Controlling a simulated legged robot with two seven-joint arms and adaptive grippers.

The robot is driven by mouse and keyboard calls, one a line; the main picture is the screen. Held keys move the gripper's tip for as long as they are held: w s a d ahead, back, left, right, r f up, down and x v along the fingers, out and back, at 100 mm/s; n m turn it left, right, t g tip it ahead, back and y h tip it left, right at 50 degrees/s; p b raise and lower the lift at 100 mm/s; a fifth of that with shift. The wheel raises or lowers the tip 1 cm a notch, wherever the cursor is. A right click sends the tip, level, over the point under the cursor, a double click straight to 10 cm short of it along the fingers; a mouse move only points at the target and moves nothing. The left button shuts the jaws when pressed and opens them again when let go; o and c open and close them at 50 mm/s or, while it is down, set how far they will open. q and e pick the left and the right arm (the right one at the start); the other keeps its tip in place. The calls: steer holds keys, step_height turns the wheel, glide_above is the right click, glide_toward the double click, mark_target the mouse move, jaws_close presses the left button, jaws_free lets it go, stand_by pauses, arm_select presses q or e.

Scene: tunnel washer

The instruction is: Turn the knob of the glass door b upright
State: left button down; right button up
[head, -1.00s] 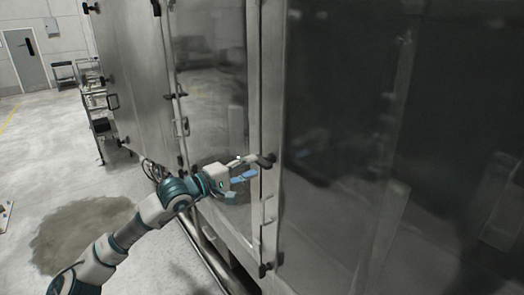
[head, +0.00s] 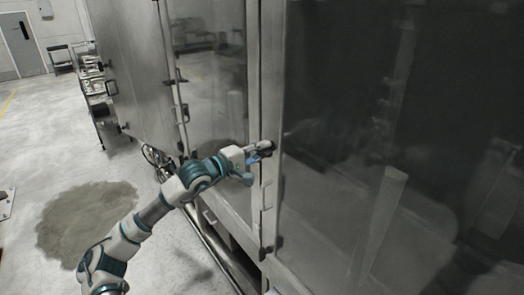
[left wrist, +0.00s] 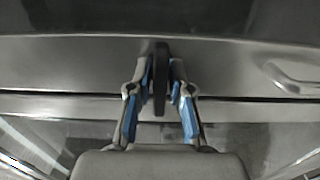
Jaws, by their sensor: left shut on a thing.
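The knob (left wrist: 160,80) is black and elongated, and sits on the steel frame of the glass door. In the left wrist view it lies between the two blue-padded fingers of my left gripper (left wrist: 161,92), which is shut on it. In the head view my left gripper (head: 258,152) reaches the frame post, and the dark knob (head: 268,146) shows just past the fingertips. The large glass door (head: 345,130) stands right of the post. A smaller glass pane (head: 215,90) is on its left. My right gripper is not in view.
A steel handle (left wrist: 293,77) is on the frame beside the knob. A lower black latch (head: 270,252) is on the same post. A cart (head: 97,95) stands at the far left. The floor on the left is open, with a dark stain (head: 85,222).

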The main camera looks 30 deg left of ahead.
arm_select(q)
steer(key=shift+f, duration=0.15)
steer(key=n+b, duration=0.3)
steer(key=shift+f, duration=0.2)
steer(key=n+b, duration=0.2)
steer(key=n, duration=0.3)
steer(key=n+b, duration=0.1)
steer(key=n, duration=0.3)
steer(key=n+b, duration=0.1)
steer(key=n, duration=0.4)
steer(key=shift+n, duration=0.4)
